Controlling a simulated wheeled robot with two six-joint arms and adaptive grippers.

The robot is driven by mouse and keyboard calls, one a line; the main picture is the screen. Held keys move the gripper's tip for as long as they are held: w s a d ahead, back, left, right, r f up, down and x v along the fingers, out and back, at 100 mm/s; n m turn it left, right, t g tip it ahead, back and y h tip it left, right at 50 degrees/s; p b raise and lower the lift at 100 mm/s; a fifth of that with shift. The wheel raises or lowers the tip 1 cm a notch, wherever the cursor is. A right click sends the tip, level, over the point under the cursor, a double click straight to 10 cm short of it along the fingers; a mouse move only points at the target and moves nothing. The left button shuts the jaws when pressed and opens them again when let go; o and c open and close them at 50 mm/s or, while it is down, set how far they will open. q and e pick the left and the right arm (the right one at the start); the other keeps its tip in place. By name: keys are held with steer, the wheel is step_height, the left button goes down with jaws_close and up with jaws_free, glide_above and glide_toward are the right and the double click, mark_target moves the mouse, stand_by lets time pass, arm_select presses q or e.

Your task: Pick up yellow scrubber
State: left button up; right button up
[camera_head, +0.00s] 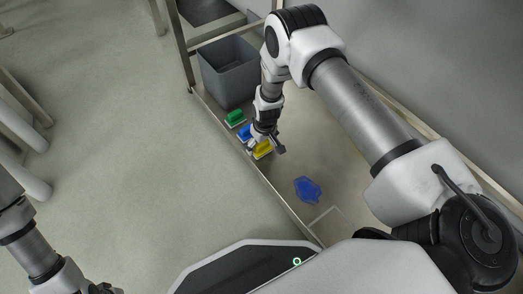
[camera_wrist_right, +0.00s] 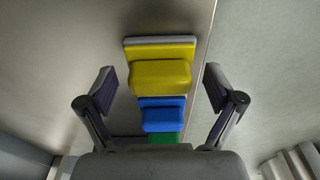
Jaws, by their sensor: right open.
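The yellow scrubber (camera_head: 262,149) lies on the metal shelf near its left edge, partly hidden by my right gripper (camera_head: 265,144). In the right wrist view the yellow scrubber (camera_wrist_right: 160,73) shows whole, with a thin grey base along its far edge. My right gripper (camera_wrist_right: 158,92) is open, with one finger on each side of the scrubber and a gap on both sides. I see no contact. Of my left arm, only part shows at the lower left of the head view; I cannot make out its gripper's fingers.
A blue scrubber (camera_head: 244,132) and a green scrubber (camera_head: 235,118) line up beside the yellow one. A grey bin (camera_head: 229,72) stands behind them. A blue cloth-like piece (camera_head: 308,190) lies nearer me on the shelf (camera_head: 285,203). A raised rail (camera_head: 270,188) runs along the shelf's left edge.

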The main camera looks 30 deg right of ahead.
arm_select(q)
steer(key=shift+r, duration=0.1)
arm_select(e)
steer(key=shift+r, duration=0.1)
steer(key=c, duration=1.3)
steer(key=shift+o, duration=0.2)
steer(key=shift+r, duration=0.1)
